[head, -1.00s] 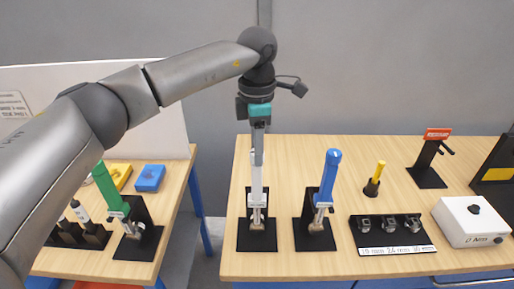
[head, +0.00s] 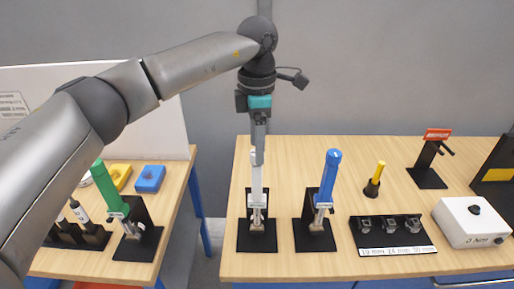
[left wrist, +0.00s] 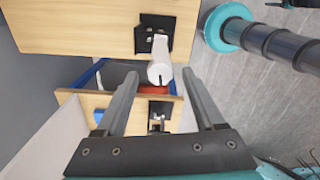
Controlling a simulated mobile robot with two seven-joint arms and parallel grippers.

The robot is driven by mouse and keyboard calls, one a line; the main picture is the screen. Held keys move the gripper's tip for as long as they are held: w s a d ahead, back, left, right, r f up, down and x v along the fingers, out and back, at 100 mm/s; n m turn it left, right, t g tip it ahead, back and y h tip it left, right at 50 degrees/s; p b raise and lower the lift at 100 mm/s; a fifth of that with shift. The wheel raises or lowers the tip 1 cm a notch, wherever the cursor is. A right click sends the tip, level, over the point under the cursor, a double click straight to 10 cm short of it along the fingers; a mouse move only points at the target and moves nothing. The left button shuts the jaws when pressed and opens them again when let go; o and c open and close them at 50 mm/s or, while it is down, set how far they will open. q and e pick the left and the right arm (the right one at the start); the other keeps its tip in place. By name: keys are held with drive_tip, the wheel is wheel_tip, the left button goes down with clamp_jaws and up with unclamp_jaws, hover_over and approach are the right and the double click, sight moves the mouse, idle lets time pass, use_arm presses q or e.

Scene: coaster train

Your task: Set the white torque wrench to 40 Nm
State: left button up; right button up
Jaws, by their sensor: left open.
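The white torque wrench (head: 257,185) stands upright, handle up, in a black stand (head: 257,240) on the main table. My left gripper (head: 258,150) points down at the top of its handle, and its fingers partly overlap the handle in the head view. In the left wrist view the two fingers (left wrist: 160,73) are spread apart. The round end of the white handle (left wrist: 160,70) shows between the fingertips with gaps on both sides. The wrench's scale is too small to read. My right gripper is not in view.
A blue wrench (head: 328,180) stands close to the right. Sockets on a black tray (head: 392,230), a yellow-handled tool (head: 375,178) and a white box (head: 470,221) are further right. A green wrench (head: 110,188) stands on the left table, across a gap.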

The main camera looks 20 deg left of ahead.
use_arm(q)
wheel_tip(320, 180, up, 14)
idle(0.3)
drive_tip(key=shift+f, duration=0.2)
